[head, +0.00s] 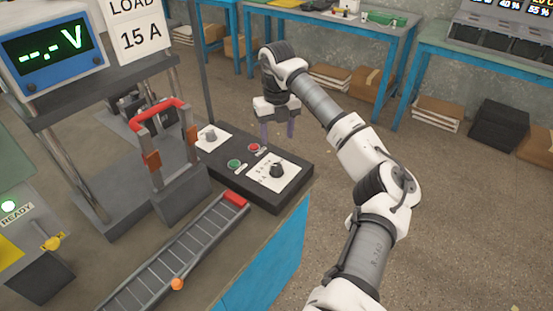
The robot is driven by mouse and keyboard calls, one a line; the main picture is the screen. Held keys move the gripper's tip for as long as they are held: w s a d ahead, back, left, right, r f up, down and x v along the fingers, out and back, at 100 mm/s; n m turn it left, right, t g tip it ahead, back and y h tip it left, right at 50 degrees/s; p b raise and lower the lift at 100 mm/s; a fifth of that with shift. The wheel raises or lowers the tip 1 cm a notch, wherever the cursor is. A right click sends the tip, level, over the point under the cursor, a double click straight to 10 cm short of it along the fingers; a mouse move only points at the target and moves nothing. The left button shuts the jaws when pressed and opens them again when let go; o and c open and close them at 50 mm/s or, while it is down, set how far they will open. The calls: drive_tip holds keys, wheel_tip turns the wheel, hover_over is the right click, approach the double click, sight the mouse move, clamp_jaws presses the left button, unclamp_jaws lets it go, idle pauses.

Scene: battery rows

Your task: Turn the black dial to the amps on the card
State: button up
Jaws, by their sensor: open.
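The black dial (277,170) sits on a white scale plate with small numbers, at the near right end of a dark control box. Its pointer direction is too small to read. The card (137,31) reads "LOAD 15 A" and stands at the upper left. My gripper (278,131) is open and empty, with its fingers pointing down. In the picture it shows above the black dial, near the far edge of the control box, and apart from the dial. Its exact height cannot be told.
The control box (225,160) also carries a grey dial (210,135), a green button (235,163) and a red button (254,147). A stand with a red handle (157,113) and a ladder-like rail (180,257) lie left. A blue meter (50,47) shows "--.- V".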

sight(277, 166)
wheel_tip(277, 166, down, 12)
drive_tip(key=shift+a+r+p, duration=0.1)
drive_tip(key=shift+r+p, duration=0.05)
drive_tip(key=shift+p, duration=1.1)
drive_tip(key=shift+c, duration=0.3)
drive_tip(key=c, duration=0.9)
